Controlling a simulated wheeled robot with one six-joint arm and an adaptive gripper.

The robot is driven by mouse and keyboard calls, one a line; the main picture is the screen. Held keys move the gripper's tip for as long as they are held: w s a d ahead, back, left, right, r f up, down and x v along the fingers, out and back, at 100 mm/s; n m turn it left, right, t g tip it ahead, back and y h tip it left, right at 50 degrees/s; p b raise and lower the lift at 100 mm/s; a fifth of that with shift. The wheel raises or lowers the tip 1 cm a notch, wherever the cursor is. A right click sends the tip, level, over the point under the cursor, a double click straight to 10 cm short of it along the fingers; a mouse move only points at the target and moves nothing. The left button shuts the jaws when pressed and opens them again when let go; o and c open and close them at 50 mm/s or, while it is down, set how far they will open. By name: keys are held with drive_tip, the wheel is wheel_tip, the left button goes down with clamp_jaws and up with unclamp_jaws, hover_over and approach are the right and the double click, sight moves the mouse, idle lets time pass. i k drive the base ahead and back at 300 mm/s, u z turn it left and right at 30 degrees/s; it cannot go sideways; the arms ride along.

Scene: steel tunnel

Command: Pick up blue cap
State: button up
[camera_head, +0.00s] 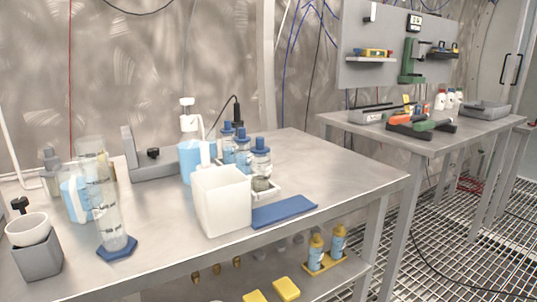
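Several bottles with blue caps stand together near the middle of the front table. The nearest blue cap (261,143) sits on a bottle (261,165) at the right of the group. A second blue cap (241,132) and a third blue cap (227,126) sit on the bottles behind and to the left. A white tray (268,190) shows under the nearest bottle. I cannot tell which cap the task means. My gripper is not in this view.
A white open container (222,203) stands in front of the bottles, with a flat blue slab (284,211) to its right. A tall clear cylinder (110,220) on a blue base stands left. The front table (345,180) is bare at the right; a second table (395,140) stands beyond.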

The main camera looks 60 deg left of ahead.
sight(260, 149)
drive_tip(key=i, duration=0.9)
drive_tip(key=u, duration=2.95)
